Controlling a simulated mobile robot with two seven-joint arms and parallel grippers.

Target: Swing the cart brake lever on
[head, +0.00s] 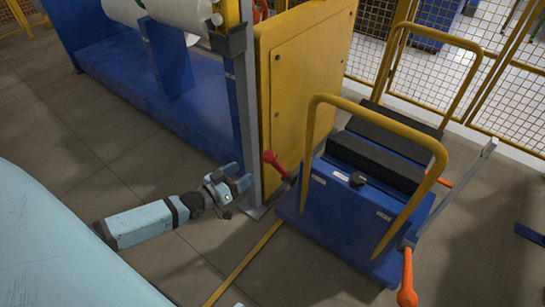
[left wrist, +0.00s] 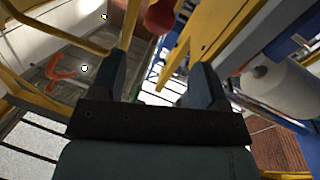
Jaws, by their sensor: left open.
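The blue cart (head: 345,205) with yellow rails stands right of centre in the head view. A red-handled lever (head: 275,163) sticks up at its left side, and an orange-handled lever (head: 407,285) hangs at its front right corner. I cannot tell for sure which is the brake lever. My left gripper (head: 238,184) is open and empty, a little left of and below the red handle, apart from it. In the left wrist view a red rounded thing (left wrist: 160,17) shows at the top, beyond the open fingers (left wrist: 163,85). My right gripper is out of view.
A grey post (head: 246,120) and a yellow cabinet (head: 300,80) stand just behind the left gripper. A blue machine base (head: 150,90) with white rollers is at the back left. Yellow mesh fence (head: 490,90) runs behind the cart. The floor in front of the gripper is clear.

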